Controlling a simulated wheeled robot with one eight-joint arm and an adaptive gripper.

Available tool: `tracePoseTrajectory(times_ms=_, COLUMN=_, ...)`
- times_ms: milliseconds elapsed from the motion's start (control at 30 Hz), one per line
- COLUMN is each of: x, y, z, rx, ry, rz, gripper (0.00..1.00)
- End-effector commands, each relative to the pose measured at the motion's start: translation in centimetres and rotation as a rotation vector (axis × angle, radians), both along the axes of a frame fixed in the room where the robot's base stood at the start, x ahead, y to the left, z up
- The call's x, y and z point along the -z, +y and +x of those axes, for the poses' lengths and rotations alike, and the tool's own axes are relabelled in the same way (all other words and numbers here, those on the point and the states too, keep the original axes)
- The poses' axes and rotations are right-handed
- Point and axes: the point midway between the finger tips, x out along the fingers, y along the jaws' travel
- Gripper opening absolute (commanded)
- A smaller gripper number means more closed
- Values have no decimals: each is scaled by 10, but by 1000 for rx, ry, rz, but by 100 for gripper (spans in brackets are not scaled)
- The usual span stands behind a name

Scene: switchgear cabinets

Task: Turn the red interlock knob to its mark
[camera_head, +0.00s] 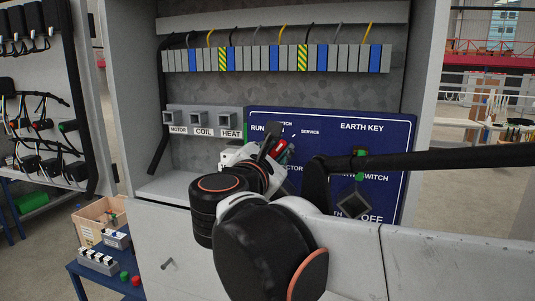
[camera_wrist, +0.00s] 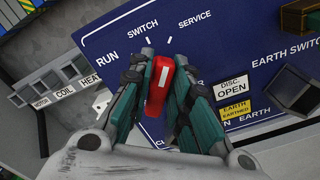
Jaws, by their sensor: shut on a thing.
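The red interlock knob (camera_wrist: 160,84) is a tall red handle with a white line on its face, on the blue panel (camera_wrist: 105,38). In the wrist view it stands between the two fingers of my gripper (camera_wrist: 166,72), which is shut on it. The knob's upper end points nearly straight up in that view, below white tick marks (camera_wrist: 169,40) between the RUN and SERVICE labels. Its lower part and base are partly hidden by my fingers. In the head view, a bit of red knob (camera_head: 280,145) shows at my gripper (camera_head: 273,150); my arm covers much of the panel.
On the same panel, right of the knob, are a DISC. OPEN label (camera_wrist: 232,87), a yellow earth label (camera_wrist: 235,111) and a dark square handle (camera_wrist: 292,87). MOTOR, COIL and HEAT switches (camera_head: 198,119) sit left. A terminal row (camera_head: 270,58) runs above.

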Motion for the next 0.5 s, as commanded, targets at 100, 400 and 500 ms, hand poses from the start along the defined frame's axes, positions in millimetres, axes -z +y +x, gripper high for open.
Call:
tracePoseTrajectory(times_ms=100, x=1, y=0, z=0, rx=-1, ry=-19, rz=55, gripper=0)
tracePoseTrajectory(times_ms=400, x=1, y=-1, z=0, rx=0, ry=-44, rz=125, gripper=0)
tracePoseTrajectory(times_ms=500, x=1, y=-1, z=0, rx=0, ry=-46, rz=131, gripper=0)
